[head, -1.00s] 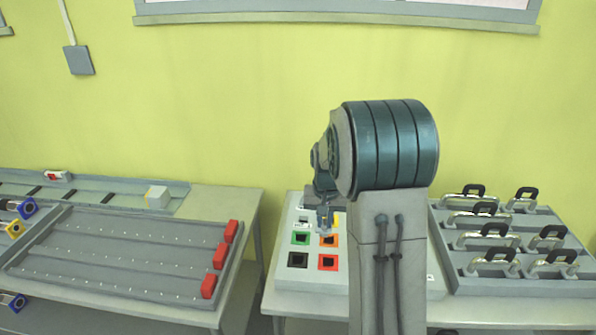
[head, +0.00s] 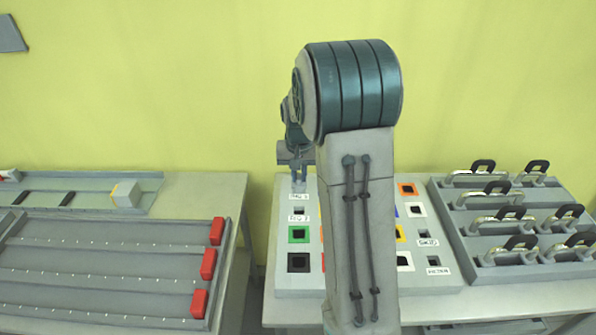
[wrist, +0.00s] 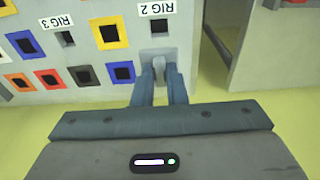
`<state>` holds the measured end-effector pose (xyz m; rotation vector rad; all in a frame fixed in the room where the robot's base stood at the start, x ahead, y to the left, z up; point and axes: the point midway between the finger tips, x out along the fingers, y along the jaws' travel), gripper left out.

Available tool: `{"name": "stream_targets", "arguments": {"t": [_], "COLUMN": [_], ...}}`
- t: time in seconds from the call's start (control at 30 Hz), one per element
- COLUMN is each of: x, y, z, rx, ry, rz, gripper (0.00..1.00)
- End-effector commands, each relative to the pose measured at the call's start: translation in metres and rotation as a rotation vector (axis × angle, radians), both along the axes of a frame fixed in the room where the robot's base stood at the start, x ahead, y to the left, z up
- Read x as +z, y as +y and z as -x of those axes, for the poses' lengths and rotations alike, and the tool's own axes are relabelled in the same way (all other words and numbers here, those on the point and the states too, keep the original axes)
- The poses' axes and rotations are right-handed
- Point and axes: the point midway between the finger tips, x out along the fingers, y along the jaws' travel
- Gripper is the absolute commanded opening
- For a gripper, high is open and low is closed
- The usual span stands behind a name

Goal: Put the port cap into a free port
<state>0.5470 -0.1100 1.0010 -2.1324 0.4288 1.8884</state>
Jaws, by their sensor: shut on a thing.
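A small grey cap (wrist: 158,70) is held between the fingertips of my gripper (wrist: 160,82) in the wrist view. The ports sit in a pale panel (wrist: 82,12). The cap is at the panel's edge beside the port labelled RIG 2 (wrist: 158,26), whose dark opening shows; whether the cap touches the panel I cannot tell. In the head view my gripper (head: 299,184) is over the panel's back left corner, and the cap is too small to tell. Framed ports include a green one (head: 299,234) and an orange one (head: 407,189). My arm hides the panel's middle.
A rack of black-handled metal pieces (head: 510,220) stands right of the panel. On the left, a table holds a grey grooved tray (head: 100,266) with red blocks (head: 208,264) at its right edge. A gap separates the tables. A yellow-green wall (head: 180,90) is behind.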

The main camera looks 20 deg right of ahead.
Motion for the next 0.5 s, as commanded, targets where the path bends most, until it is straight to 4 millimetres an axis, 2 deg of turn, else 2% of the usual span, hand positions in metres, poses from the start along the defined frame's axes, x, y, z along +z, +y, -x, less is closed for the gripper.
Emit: {"name": "stream_targets", "arguments": {"t": [0.5], "x": [-0.033], "y": [0.000], "z": [0.000], "rx": [0.000], "ry": [0.001], "rz": [0.000], "gripper": [0.00]}}
